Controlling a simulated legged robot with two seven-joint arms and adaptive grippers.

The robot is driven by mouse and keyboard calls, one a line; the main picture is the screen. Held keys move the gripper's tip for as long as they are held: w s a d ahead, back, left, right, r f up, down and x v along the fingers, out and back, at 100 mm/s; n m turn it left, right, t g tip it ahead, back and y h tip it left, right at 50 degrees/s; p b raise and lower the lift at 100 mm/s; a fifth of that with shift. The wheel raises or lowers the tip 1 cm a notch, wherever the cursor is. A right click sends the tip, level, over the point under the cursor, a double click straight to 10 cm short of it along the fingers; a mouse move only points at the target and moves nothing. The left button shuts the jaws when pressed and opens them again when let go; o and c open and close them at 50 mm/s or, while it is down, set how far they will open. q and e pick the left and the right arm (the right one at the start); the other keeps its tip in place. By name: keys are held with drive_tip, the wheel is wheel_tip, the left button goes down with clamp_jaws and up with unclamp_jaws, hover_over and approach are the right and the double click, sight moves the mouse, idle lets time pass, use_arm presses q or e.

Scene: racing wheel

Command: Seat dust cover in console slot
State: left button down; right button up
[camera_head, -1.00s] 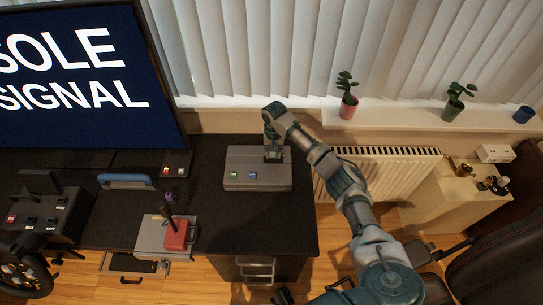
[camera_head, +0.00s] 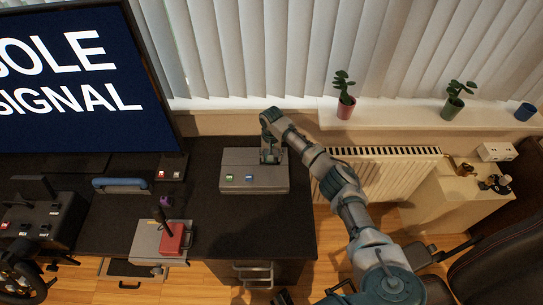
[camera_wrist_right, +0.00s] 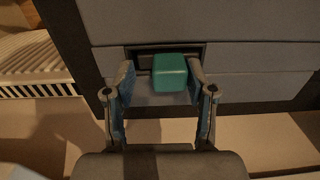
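The grey console (camera_head: 242,184) stands on the dark desk, with a green and a blue button on its front. My right gripper (camera_head: 270,158) points down at the right part of its top. In the right wrist view, a teal block (camera_wrist_right: 171,72), apparently the dust cover, is at a dark rectangular slot (camera_wrist_right: 142,58) in the console. It covers the slot's right part; its seating depth cannot be told. My right gripper (camera_wrist_right: 162,76) is open around the block. A gap shows at the left finger; the right finger is close to the block, contact unclear. My left gripper is out of view.
A joystick with a red base (camera_head: 172,238) stands on a grey panel at the desk's front. A blue handle-like bar (camera_head: 121,185) and a large monitor (camera_head: 80,80) are to the left. A radiator (camera_head: 385,172) is to the right. Bare desk lies in front of the console.

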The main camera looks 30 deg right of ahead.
drive_tip(key=shift+a+r, duration=0.25)
drive_tip(key=shift+a, duration=0.1)
drive_tip(key=r, duration=0.3)
drive_tip(key=r+p, duration=0.1)
drive_tip(key=shift+a+r, duration=0.3)
drive_tip(key=shift+a, duration=0.1)
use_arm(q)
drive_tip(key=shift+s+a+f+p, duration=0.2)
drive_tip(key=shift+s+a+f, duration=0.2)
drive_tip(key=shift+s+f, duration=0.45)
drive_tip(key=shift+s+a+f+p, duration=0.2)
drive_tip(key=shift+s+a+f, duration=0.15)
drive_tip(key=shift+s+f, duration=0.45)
use_arm(e)
wheel_tip(320, 180, up, 7)
drive_tip(key=shift+d+r, duration=0.15)
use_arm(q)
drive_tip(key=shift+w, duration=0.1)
use_arm(e)
drive_tip(key=shift+s+d, duration=0.1)
drive_tip(key=shift+d, duration=0.05)
